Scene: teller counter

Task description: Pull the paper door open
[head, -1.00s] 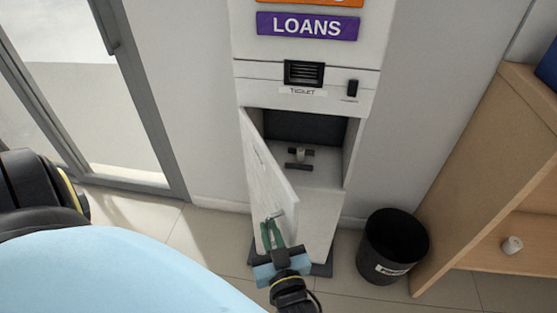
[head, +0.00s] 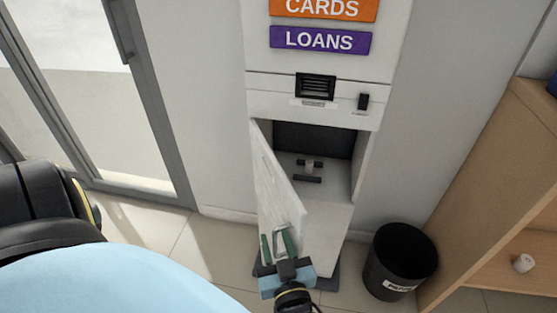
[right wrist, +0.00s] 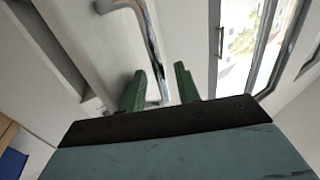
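The paper door (head: 278,195) is a white panel on the front of the kiosk. It stands swung out, hinged at its left side, and the compartment (head: 312,140) behind it shows. A metal bar handle (head: 281,238) is on the door's outer face; it also shows in the right wrist view (right wrist: 152,45). My right gripper (head: 279,246) is open, its green fingers apart on either side of the handle. In the right wrist view the handle's lower end lies between the fingertips (right wrist: 159,85), with gaps visible. My left gripper is not in view.
A dark holder with a small pale roll (head: 309,169) sits inside the compartment. A black bin (head: 400,262) stands on the floor right of the kiosk, beside a wooden shelf (head: 490,180). A glass door (head: 100,100) is at the left. Floor left of the kiosk is clear.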

